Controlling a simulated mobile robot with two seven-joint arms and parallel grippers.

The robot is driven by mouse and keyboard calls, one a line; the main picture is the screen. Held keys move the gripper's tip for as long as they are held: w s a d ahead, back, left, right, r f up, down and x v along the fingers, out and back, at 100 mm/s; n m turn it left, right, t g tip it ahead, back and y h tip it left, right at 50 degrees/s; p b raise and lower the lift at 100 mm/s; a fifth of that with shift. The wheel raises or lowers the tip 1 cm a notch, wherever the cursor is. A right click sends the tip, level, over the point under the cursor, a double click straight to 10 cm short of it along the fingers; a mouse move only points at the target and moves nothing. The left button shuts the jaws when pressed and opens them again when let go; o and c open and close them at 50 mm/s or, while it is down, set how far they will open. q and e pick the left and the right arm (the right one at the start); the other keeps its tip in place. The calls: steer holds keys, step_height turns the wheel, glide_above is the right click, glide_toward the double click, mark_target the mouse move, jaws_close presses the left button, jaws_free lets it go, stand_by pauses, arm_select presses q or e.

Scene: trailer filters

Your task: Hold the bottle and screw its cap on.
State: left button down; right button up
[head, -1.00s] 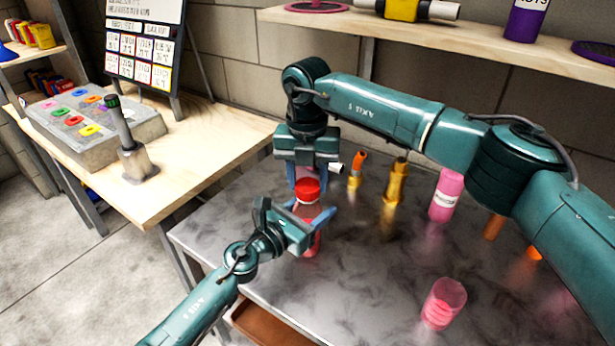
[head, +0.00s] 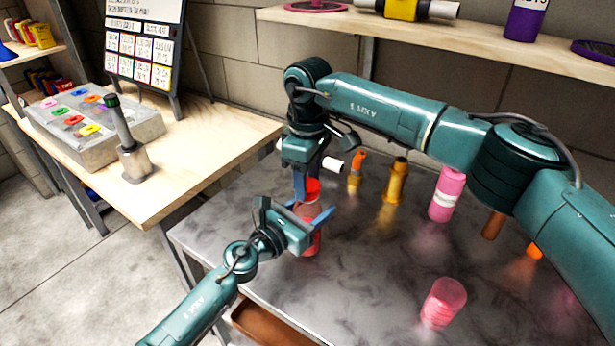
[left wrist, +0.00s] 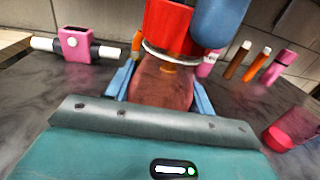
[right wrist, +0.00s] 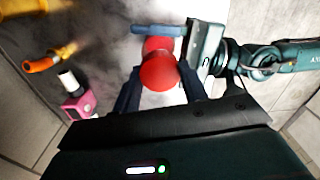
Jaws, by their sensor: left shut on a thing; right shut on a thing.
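The bottle (head: 310,241) is a translucent pinkish-red one, upright over the grey table. Its red cap (head: 312,188) is at the bottle's mouth; how far it is threaded cannot be told. My left gripper (head: 307,213) comes from the front left and is shut on the bottle's body (left wrist: 165,87), below the cap. My right gripper (head: 311,180) points down from above and is shut on the cap, which also shows in the left wrist view (left wrist: 168,27). In the right wrist view the cap (right wrist: 159,72) sits between the two fingers.
Close behind stand a pink block with a white rod (left wrist: 77,44), an orange-topped fitting (head: 356,171) and a brass fitting (head: 396,181). A pink bottle (head: 446,194) stands farther right, a pink cup (head: 443,302) front right. The table's middle is clear.

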steer(key=o, duration=1)
steer(key=shift+c, duration=0.2)
steer(key=shift+r, duration=0.1)
steer(key=shift+r, duration=2.15)
steer(key=shift+c, duration=0.5)
